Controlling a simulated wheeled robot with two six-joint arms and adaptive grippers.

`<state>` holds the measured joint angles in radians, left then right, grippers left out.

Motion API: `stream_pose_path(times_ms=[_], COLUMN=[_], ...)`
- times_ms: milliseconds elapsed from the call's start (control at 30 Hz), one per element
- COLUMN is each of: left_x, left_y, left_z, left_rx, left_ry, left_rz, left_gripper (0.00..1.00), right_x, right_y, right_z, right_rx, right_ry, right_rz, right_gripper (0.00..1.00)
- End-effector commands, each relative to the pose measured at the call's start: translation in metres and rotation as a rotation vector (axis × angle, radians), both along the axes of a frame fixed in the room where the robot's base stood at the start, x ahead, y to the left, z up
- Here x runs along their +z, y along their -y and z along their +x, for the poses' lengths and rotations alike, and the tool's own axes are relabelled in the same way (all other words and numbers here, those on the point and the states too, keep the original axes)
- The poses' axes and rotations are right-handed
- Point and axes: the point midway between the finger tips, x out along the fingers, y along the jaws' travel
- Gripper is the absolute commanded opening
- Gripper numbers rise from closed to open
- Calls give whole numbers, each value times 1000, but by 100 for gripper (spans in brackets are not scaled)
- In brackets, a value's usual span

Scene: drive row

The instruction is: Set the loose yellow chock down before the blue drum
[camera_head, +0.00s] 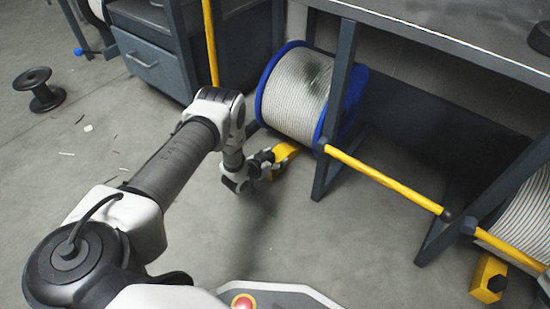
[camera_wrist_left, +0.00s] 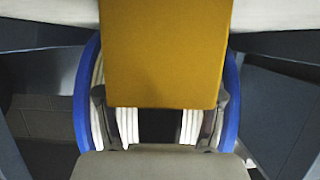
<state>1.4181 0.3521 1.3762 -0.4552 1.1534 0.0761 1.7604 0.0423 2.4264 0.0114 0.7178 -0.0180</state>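The blue drum (camera_head: 298,95), a reel with blue flanges wound with pale cable, lies on its side under the bench in the head view. It also shows in the left wrist view (camera_wrist_left: 231,105), behind the chock. My left gripper (camera_head: 268,163) is just in front of the drum. It is shut on the yellow chock (camera_head: 284,151), which fills the upper middle of the left wrist view (camera_wrist_left: 165,55) between the fingers. The chock is close to the drum's lower front; I cannot tell whether it touches the floor or the drum. My right gripper is not in view.
A yellow bar (camera_head: 385,180) runs between dark bench legs to the right. Another yellow chock (camera_head: 486,272) sits on the floor near a second drum (camera_head: 527,215). A small black spool (camera_head: 39,91) and scraps lie at left. The floor in the middle is clear.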

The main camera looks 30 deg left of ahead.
Motion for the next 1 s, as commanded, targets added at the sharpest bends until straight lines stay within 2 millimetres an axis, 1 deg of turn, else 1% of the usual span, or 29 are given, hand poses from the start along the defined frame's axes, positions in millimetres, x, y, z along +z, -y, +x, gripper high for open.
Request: stream_pose_path(times_ms=[333, 400, 467, 567, 700, 800, 900, 1000], left_x=[1, 5, 8, 17, 34, 43, 48, 50], left_y=[0, 0, 0, -2, -5, -7, -8, -8], left_z=[0, 0, -5, -21, -55, -79, -97, -108], left_rx=[0, 0, 0, 0, 1, 2, 0, 1], left_ry=[0, 1, -1, -4, -4, -4, -3, -3], left_rz=[0, 0, 0, 0, 0, -1, -1, -2], left_gripper=[89, 89, 89, 89, 89, 89, 89, 89], right_x=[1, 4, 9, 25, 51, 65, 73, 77], right_y=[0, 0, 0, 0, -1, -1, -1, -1], right_z=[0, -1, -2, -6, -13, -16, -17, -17], right_rx=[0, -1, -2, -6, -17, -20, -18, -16], right_ry=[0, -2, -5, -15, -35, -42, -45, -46], right_rz=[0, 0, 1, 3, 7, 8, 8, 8], right_gripper=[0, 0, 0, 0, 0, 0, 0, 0])
